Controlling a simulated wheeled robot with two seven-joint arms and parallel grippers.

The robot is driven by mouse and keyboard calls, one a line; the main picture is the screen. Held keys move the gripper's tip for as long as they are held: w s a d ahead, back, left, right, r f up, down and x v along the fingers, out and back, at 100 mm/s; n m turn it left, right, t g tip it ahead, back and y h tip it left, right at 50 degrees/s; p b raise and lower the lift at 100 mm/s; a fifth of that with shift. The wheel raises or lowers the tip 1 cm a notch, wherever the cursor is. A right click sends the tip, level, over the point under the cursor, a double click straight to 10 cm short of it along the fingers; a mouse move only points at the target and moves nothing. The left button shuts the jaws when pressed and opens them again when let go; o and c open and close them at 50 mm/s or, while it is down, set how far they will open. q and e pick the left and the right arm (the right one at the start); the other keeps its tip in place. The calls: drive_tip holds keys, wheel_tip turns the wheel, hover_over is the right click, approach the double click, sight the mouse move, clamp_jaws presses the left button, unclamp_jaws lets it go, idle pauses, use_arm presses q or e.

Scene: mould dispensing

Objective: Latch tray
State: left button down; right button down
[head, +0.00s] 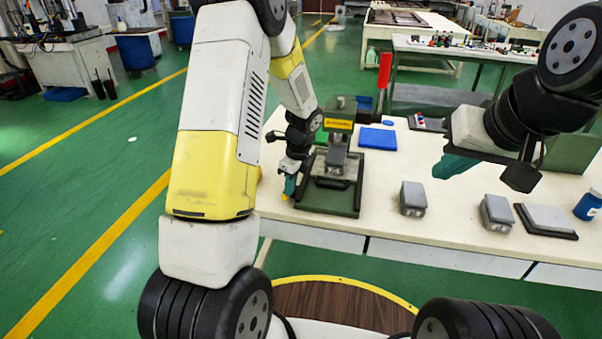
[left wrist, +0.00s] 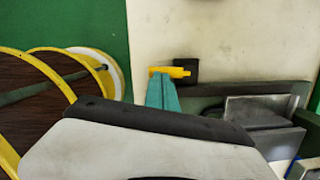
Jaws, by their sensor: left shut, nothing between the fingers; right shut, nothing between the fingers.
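A green press (head: 328,200) with a yellow label stands at the table's left end. Its dark tray (head: 326,183) sits low at the front, with a grey mould block (head: 338,161) above it. My left gripper (head: 290,187) is shut and empty at the press's left side. In the left wrist view its teal fingertips (left wrist: 162,92) are right against or just beside a yellow latch (left wrist: 172,72) on a black block (left wrist: 186,70); I cannot tell whether they touch. My right gripper (head: 455,166) is shut and empty, above the table at the right.
Grey mould blocks (head: 413,198) and (head: 496,213) stand on the table, right of the press. A grey plate on a black base (head: 547,220) and a blue jar (head: 588,205) are at the far right. A blue pad (head: 377,139) lies behind. The tabletop between has free room.

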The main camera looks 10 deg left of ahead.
use_arm(q)
drive_tip(key=shift+a+m+t+h, duration=0.15)
drive_tip(key=shift+a+m, duration=0.25)
drive_tip(key=shift+m, duration=0.55)
drive_tip(key=shift+a+m+t+h, duration=0.15)
drive_tip(key=shift+a+m, duration=0.3)
drive_tip(key=shift+m, duration=0.45)
drive_tip(key=shift+a+m+t, duration=0.2)
drive_tip(key=shift+a+m, duration=0.2)
drive_tip(key=shift+m, duration=0.55)
drive_tip(key=shift+w+a+m, duration=0.15)
drive_tip(key=shift+a+m, duration=0.2)
drive_tip(key=shift+m, duration=0.45)
drive_tip(key=shift+w+a+m, duration=0.15)
drive_tip(key=shift+a+m, duration=0.05)
drive_tip(key=shift+m, duration=0.3)
drive_tip(key=shift+w+a, duration=0.15)
drive_tip(key=shift+a, duration=0.05)
drive_tip(key=shift+d, duration=0.1)
drive_tip(key=shift+w+d, duration=0.35)
drive_tip(key=shift+d, duration=0.35)
